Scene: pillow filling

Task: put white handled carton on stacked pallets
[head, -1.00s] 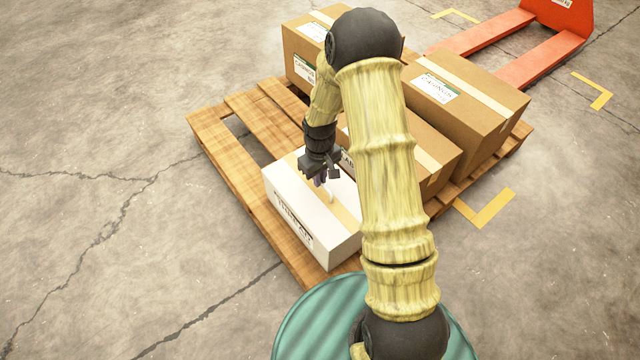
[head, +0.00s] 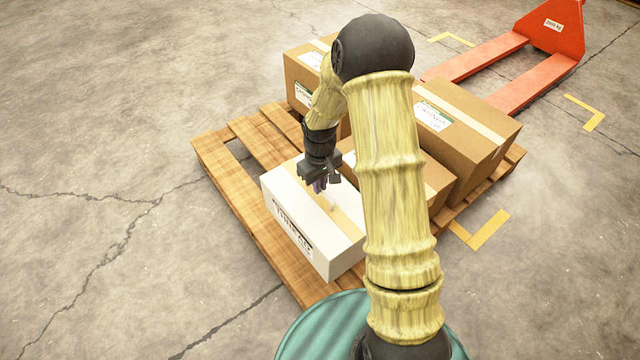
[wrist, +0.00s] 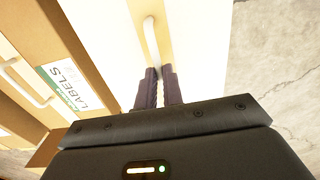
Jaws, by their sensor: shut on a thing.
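The white handled carton (head: 308,235) is at the near corner of the wooden pallets (head: 223,160) in the head view; I cannot tell whether it rests on the slats or hangs just above them. It looks upright, with dark print on its side. My gripper (head: 321,186) is at the carton's top, shut on its white handle. In the wrist view the two dark fingers (wrist: 159,88) are close together at the end of the pale handle (wrist: 151,40), above the carton's white top (wrist: 203,45). My arm hides part of the pallets.
Brown cartons (head: 470,118) fill the back and right of the pallets; one stands close beside the white carton. An orange pallet jack (head: 550,35) is behind. A green ribbed round surface (head: 320,330) is at the front. Concrete floor at left is clear.

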